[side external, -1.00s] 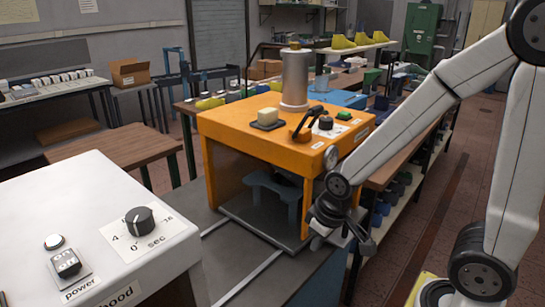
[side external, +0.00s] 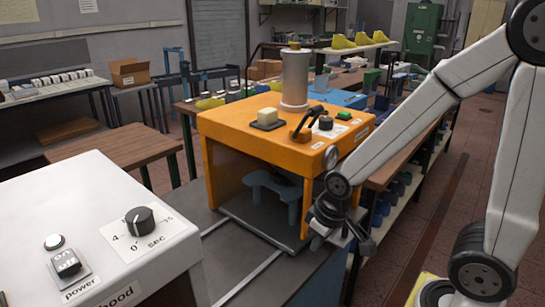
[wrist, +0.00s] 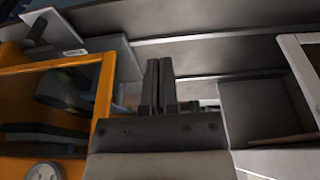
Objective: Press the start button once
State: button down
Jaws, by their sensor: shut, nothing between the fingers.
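An orange press machine (side external: 225,145) stands on a grey bench. On its top are a small green button (side external: 343,116) with a white label, a black knob (side external: 326,123), a dark lever (side external: 303,126) and a cream block on a black pad (side external: 267,118). I cannot read which control is marked start. My gripper (side external: 318,240) is low beside the machine's front right leg, below the top controls and apart from them. In the wrist view its two dark fingers (wrist: 158,85) are together and empty. No button shows clearly in the wrist view.
A white control box (side external: 110,215) at the lower left carries a timer dial (side external: 140,221), an on/off switch (side external: 66,263) and a small round white button (side external: 54,241). A metal cylinder (side external: 295,78) rises from the machine's top. A round gauge (side external: 331,157) is on its side.

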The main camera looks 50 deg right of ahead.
dwell(0.4)
jog(key=w+d+r+m+t, duration=0.1)
jog(key=w+d+r+t, duration=0.25)
jog(key=w+r, duration=0.45)
jog(key=w+d+r+m+t+h, duration=0.15)
jog(key=w+d+r, duration=0.25)
jog(key=w+r, duration=0.45)
jog(key=w+d+r+m+t, duration=0.1)
jog(key=w+d+r+t, duration=0.3)
jog(key=w+r, duration=0.45)
jog(key=d+r+m+h, duration=0.1)
jog(key=d+r+m, duration=0.25)
jog(key=d, duration=0.55)
jog(key=s+d+m+g, duration=0.1)
jog(key=s+d+m, duration=0.2)
jog(key=s+d, duration=0.2)
jog(key=s+d+m+g+h, duration=0.1)
jog(key=s+d, duration=0.4)
jog(key=d, duration=0.6)
jog(key=m+g, duration=0.1)
jog(key=m, duration=0.1)
jog(key=shift+s+f+m, duration=0.15)
jog(key=shift+s+m, duration=0.05)
jog(key=shift+m, duration=0.2)
jog(key=shift+f, duration=0.15)
